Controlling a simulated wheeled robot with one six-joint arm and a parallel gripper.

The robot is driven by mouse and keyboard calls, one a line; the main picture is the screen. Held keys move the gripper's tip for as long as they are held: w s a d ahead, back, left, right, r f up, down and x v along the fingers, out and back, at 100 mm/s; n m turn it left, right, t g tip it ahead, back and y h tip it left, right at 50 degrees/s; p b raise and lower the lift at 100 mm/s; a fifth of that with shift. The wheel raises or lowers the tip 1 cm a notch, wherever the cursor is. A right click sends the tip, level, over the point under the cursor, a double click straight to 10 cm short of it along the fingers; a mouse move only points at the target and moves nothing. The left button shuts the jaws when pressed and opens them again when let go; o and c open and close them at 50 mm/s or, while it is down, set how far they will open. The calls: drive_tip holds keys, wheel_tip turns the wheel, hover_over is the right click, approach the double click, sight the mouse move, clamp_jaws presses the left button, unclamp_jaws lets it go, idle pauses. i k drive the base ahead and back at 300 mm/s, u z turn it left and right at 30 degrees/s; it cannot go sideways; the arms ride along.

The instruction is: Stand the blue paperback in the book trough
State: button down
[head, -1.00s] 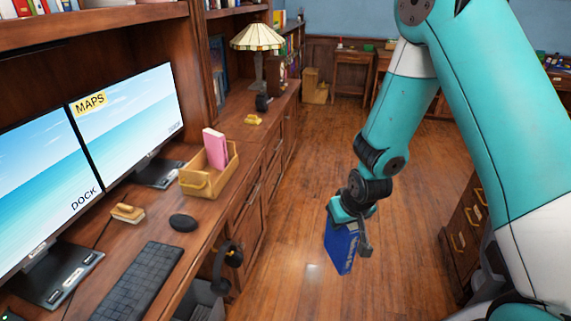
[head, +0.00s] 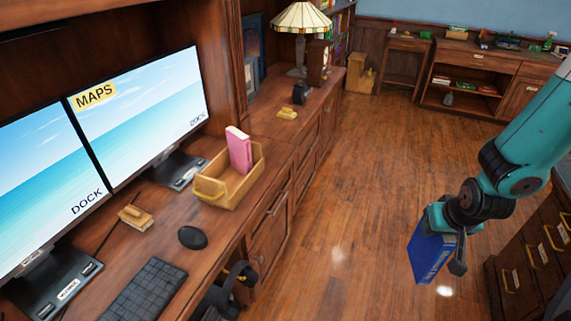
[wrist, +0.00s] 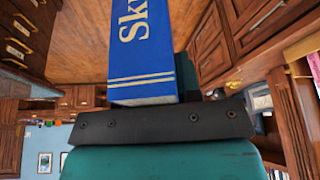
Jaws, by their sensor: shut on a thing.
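The blue paperback (head: 430,256) hangs from my gripper (head: 446,222) at the right of the head view, over the open floor and well right of the desk. The gripper is shut on it. In the wrist view the blue paperback (wrist: 145,50) shows its spine with gold lettering and two gold bands, beyond the dark gripper edge. The book trough (head: 245,191) is a tan wooden open box on the desk, apart from the gripper. A pink book (head: 238,150) stands in it, with open room beside it towards the front.
On the desk (head: 200,285) are two monitors (head: 140,115), a keyboard (head: 145,292), a mouse (head: 192,237), a tan block-like item (head: 136,217) and a lamp (head: 300,20). A drawer cabinet (head: 530,265) stands close right of the gripper. The floor (head: 350,200) between is clear.

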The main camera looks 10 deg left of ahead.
sight(233, 181)
drive_tip(key=i, duration=1.05)
drive_tip(key=u, duration=0.1)
